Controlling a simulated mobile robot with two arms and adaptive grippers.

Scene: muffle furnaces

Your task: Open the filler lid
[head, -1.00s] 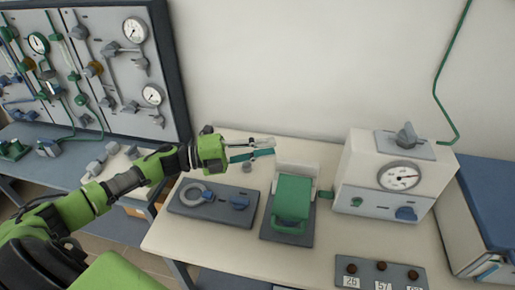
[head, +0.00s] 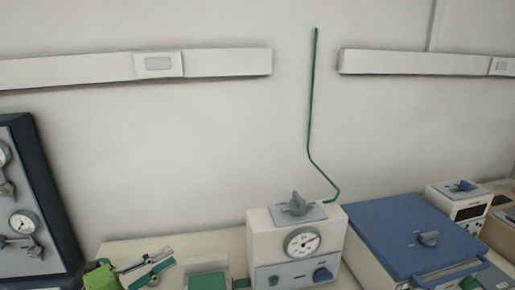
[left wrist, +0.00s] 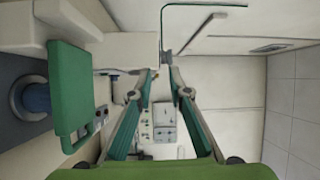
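I cannot tell for certain which part is the filler lid. A white box (head: 262,246) with a round gauge (head: 302,242) carries a grey top plate (head: 318,213) with a grey knob (head: 296,203), closed flat. To its left, a green-covered device (head: 207,281) is cut by the bottom edge; a green cover also shows large at the left of the left wrist view (left wrist: 72,90). My left gripper (head: 158,262) is left of the green device, open and empty. In the left wrist view its fingers (left wrist: 162,78) are apart with nothing between them. My right gripper is not in view.
A blue-topped box (head: 400,232) with a handle stands right of the gauge box. A green pipe (head: 312,110) runs up the wall behind. A gauge panel (head: 35,215) stands at the far left. Bare table (head: 195,246) shows behind the green device.

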